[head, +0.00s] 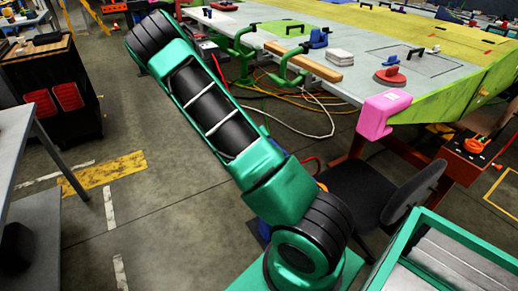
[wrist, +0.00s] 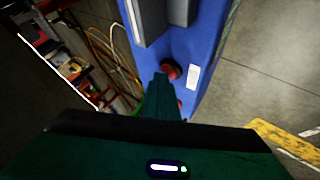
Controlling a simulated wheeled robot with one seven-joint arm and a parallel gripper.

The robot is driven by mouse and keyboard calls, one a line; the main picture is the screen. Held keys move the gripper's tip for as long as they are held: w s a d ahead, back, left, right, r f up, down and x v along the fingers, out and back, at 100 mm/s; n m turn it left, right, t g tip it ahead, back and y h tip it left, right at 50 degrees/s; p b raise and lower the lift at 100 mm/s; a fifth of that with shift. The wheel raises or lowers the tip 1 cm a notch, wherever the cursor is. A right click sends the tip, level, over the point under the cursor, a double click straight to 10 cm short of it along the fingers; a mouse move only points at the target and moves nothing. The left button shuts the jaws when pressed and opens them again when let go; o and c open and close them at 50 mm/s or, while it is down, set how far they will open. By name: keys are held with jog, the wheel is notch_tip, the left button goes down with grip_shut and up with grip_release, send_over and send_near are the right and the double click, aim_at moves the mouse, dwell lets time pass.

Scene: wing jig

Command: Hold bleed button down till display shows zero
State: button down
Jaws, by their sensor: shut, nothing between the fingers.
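In the wrist view a red round button (wrist: 173,70) stands on the face of a blue cabinet (wrist: 205,50). A white label (wrist: 193,77) is just to its right. My gripper (wrist: 161,78) is shut and empty, its dark green fingertips over the button's left edge. I cannot tell whether they touch it or whether it is pressed. Another small red part shows partly behind the fingers. No readable display shows. In the head view my arm hides the gripper and the button.
A grey box (wrist: 150,20) is on the cabinet above the button. Cables (wrist: 105,50) lie on the floor to its left. In the head view a black chair (head: 375,190) and the jig table with a pink corner block (head: 383,113) stand right of my arm.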

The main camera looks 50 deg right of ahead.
jog(key=shift+r, duration=0.9)
notch_tip(320, 180, up, 5)
dwell(0.7)
dwell(0.5)
